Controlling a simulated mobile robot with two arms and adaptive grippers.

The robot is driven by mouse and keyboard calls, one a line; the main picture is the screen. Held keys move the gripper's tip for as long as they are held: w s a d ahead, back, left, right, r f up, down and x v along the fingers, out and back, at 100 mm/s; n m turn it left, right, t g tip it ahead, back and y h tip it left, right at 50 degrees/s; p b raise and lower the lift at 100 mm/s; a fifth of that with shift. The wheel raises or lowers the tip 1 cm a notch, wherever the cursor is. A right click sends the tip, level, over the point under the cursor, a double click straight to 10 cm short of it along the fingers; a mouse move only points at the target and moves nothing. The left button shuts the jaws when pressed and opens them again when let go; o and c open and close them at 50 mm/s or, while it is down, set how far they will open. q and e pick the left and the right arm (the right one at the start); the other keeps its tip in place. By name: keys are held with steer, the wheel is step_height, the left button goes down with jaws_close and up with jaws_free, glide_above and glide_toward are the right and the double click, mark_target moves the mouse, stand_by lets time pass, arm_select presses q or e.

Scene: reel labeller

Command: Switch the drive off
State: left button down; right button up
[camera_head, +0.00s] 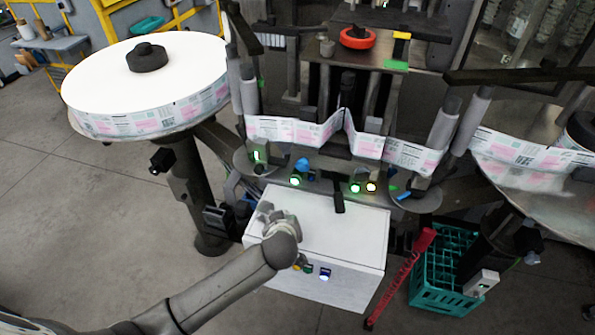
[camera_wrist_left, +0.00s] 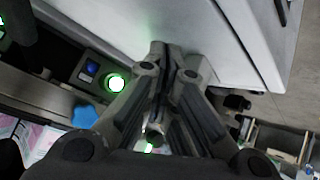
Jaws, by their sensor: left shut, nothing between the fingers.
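My left gripper (camera_head: 266,212) is over the left part of the top of a white cabinet (camera_head: 325,215). In the left wrist view its fingers (camera_wrist_left: 167,55) are closed together and empty, with the white cabinet (camera_wrist_left: 130,25) behind them. Whether the tips touch it I cannot tell. A lit green button (camera_head: 295,181) is on the machine behind the cabinet. In the left wrist view a lit green button (camera_wrist_left: 116,82) stands beside a blue one (camera_wrist_left: 92,68). Small yellow, green and blue controls (camera_head: 325,274) are on the cabinet's front. Which control belongs to the drive I cannot tell. My right gripper is not in view.
A large white reel (camera_head: 150,75) stands at the left, with a printed label web (camera_head: 290,130) running across the machine. More lit buttons (camera_head: 356,188) are on the machine. Floor is open at left.

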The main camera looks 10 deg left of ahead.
mark_target(296, 180)
arm_select(q)
steer(key=shift+a+r, duration=0.1)
steer(key=shift+a, duration=0.15)
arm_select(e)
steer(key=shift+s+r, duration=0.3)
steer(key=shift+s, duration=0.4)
arm_select(q)
steer(key=w, duration=0.7)
steer(key=shift+w+d, duration=0.15)
steer(key=shift+w, duration=0.1)
steer(key=shift+w+b, duration=0.45)
steer(key=shift+w, duration=0.2)
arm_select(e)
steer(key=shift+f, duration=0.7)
arm_select(q)
steer(key=shift+w, duration=0.15)
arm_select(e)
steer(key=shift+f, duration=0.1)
arm_select(q)
steer(key=shift+w, duration=0.25)
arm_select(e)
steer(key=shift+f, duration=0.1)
